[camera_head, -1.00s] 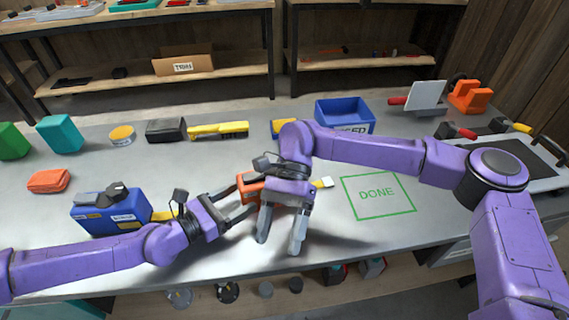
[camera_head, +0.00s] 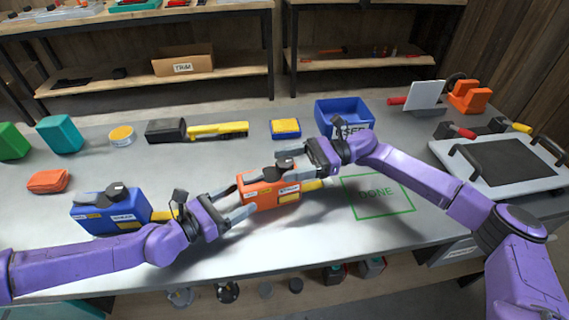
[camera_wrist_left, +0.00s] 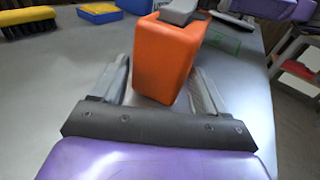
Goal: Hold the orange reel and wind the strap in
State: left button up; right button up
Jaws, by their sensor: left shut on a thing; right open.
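The orange reel (camera_head: 264,195) stands on the grey bench in the middle, with a dark crank on its top and white labels on its front. A short yellow strap (camera_head: 312,185) sticks out of its right side. My left gripper (camera_head: 238,203) is shut on the reel's left end, one finger on each side. The reel's orange end (camera_wrist_left: 165,58) also shows between the fingers in the left wrist view. My right gripper (camera_head: 293,161) is open at the reel's upper right, close to the crank. Whether it touches the crank cannot be told.
A blue reel (camera_head: 105,213) stands left, near my left forearm. The green DONE outline (camera_head: 378,195) lies to the right, partly under my right arm. Behind are a blue bin (camera_head: 343,112), a yellow sponge-like block (camera_head: 285,128) and a yellow-handled brush (camera_head: 218,130). The front bench is clear.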

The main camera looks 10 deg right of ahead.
jog(key=shift+s+a, duration=0.1)
jog(key=shift+a, duration=0.65)
jog(key=c, duration=1)
jog(key=shift+t, duration=0.4)
